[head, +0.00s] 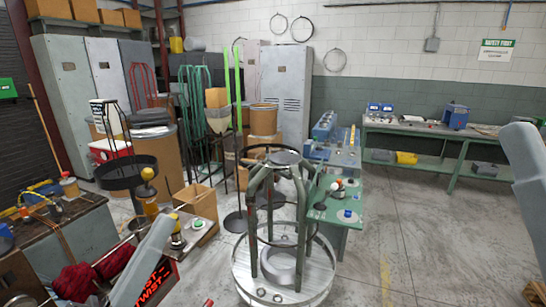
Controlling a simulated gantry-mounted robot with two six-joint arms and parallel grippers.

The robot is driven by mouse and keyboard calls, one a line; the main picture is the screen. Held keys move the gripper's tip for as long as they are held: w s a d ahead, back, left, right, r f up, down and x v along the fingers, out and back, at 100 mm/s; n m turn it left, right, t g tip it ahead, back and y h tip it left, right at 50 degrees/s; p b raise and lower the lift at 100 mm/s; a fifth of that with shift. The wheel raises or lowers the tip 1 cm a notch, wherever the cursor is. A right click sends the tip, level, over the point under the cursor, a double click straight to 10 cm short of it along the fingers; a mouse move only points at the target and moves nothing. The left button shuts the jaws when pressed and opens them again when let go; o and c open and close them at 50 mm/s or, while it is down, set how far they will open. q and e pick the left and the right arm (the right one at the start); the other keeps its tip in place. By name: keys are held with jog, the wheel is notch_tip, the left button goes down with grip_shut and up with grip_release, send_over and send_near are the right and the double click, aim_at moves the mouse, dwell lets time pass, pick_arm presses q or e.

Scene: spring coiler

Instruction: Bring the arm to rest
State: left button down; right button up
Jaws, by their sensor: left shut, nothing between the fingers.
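My left arm (145,265) shows as a smooth grey link at the lower left, slanting up to the right in front of the left workbench. My left gripper is shut and empty; its fingers are too hard to make out to place exactly. A grey link (525,165), which appears to be my right arm, shows at the right edge. My right gripper is out of view. The spring coiler's parts cannot be told apart with certainty from the other equipment here.
A round metal stand (283,292) with dark green posts fills the lower middle. A green table (345,205) with small parts stands behind it. Open concrete floor (420,235) lies to the right.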

pick_arm(q)
jog(key=s+a+r+t+y+p, duration=0.1)
jog(key=s+a+r+t+y, duration=0.2)
jog(key=r, duration=0.5)
jog(key=s+r+t+y+p, duration=0.1)
jog(key=s+r+t+y, duration=0.1)
jog(key=s+r+y, duration=0.45)
notch_tip(320, 180, up, 39)
jog(key=w+a+p, duration=0.1)
jog(key=w+p, duration=0.1)
jog(key=p, duration=3.5)
jog(key=shift+w+a+p, duration=0.2)
jog(key=shift+w+p, duration=0.15)
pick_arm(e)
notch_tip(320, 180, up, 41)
pick_arm(q)
jog(key=shift+f, duration=0.1)
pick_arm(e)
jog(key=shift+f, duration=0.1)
pick_arm(q)
notch_tip(320, 180, down, 48)
jog(key=b, duration=4.8)
jog(key=shift+f, duration=0.2)
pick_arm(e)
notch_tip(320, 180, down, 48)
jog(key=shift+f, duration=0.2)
